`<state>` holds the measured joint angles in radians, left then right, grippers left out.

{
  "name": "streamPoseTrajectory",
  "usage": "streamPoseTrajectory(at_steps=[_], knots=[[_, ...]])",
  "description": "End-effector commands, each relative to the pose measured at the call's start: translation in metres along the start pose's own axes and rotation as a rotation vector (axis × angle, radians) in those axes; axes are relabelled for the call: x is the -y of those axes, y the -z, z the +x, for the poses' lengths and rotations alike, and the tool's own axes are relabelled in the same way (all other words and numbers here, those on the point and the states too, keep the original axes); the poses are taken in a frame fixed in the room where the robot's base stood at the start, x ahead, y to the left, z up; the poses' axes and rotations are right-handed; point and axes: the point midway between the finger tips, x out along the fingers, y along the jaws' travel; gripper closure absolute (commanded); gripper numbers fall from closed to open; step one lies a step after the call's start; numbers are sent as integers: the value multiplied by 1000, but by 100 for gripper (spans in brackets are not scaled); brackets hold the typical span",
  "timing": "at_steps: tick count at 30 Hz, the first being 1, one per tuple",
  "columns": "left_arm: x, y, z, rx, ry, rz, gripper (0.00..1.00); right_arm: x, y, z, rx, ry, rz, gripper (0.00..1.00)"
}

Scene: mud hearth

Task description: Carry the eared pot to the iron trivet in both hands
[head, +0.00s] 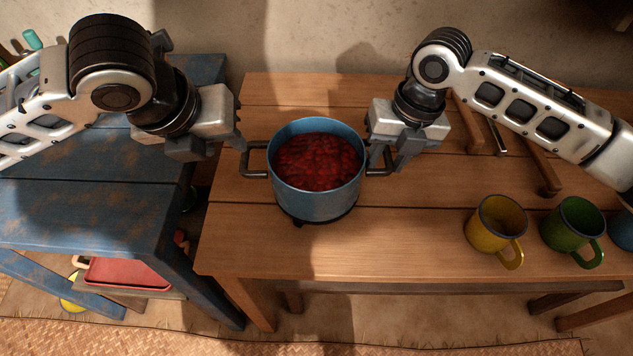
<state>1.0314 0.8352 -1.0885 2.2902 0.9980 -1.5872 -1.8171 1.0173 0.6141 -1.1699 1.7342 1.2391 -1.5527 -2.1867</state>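The blue eared pot (318,200) stands upright near the left end of the wooden table, full of a chunky red food. Under it shows the dark rim and a short foot of the iron trivet (299,224); most of the trivet is hidden by the pot. My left gripper (216,146) is open, just left of and above the pot's left ear (254,160). My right gripper (392,150) is open at the right ear (381,172), with its fingers spread and partly covering that ear. Neither gripper appears closed on an ear.
A yellow mug (494,228) and a green mug (573,228) stand at the right front of the wooden table (400,255), with a blue mug at the edge. Wooden-handled tools lie behind them. A blue table (80,215) stands left, across a gap.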

Motion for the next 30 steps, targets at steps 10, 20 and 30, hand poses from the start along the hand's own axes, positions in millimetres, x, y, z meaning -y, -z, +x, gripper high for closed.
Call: streamPoseTrajectory(at_steps=[10, 20, 30], knots=[[0, 0, -5, 1, -2, -1, 66, 0, -1, -43, 6, -1, 0, 66], [0, 0, -5, 1, -1, 0, 66, 0, 0, -106, 3, 0, -1, 66], [0, 0, -5, 0, -1, 0, 66, 0, 0, -121, 0, 0, 0, 66]])
